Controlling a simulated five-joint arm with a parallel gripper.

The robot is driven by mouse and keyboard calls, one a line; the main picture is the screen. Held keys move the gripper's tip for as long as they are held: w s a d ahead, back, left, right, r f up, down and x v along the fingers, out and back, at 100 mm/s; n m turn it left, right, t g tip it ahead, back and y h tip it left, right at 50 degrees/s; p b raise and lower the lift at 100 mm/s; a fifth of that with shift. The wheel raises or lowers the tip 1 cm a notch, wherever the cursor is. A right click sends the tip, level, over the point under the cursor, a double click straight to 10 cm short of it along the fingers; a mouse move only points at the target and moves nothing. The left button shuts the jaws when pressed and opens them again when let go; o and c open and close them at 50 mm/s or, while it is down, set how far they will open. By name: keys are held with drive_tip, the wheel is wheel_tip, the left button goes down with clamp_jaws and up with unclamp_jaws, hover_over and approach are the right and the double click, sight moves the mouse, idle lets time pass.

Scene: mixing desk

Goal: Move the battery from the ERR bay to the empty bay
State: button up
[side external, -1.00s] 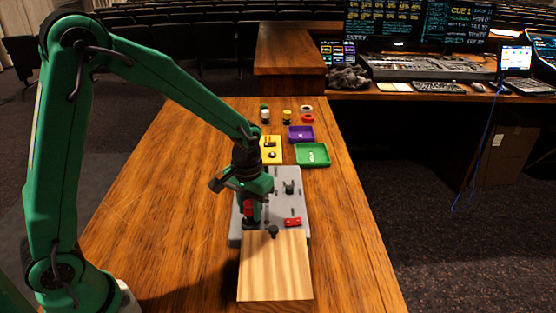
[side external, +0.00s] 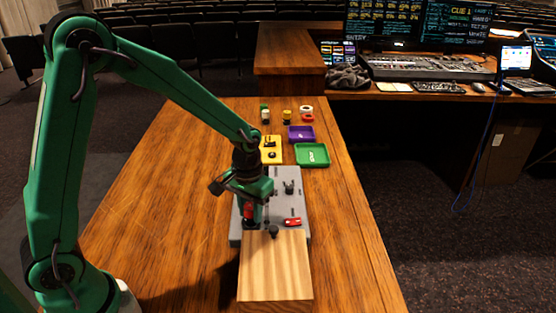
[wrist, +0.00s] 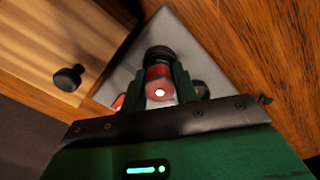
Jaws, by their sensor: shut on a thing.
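A red battery (wrist: 158,88) with a pale round end stands between my gripper's two green fingers in the wrist view. My gripper (wrist: 160,92) is shut on it. In the side view my gripper (side external: 249,214) is low over the left part of a grey board (side external: 273,179), and the red of the battery (side external: 249,210) shows below the wrist. A dark round part (wrist: 158,57) sits right beyond the battery in the wrist view. I cannot tell whether the battery touches the board. The bay labels are too small to read.
A red piece (side external: 292,222) lies on the board's right side, near a dark upright part (side external: 289,187). A pale wooden block (side external: 274,268) with a black knob (side external: 273,231) stands in front. Green (side external: 312,154) and purple (side external: 301,134) trays and a yellow piece (side external: 271,150) are behind.

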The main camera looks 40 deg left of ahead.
sight(250, 205)
drive_tip(key=shift+f, duration=0.25)
drive_tip(key=o, duration=0.8)
drive_tip(key=shift+r, duration=0.1)
drive_tip(key=shift+r, duration=5.45)
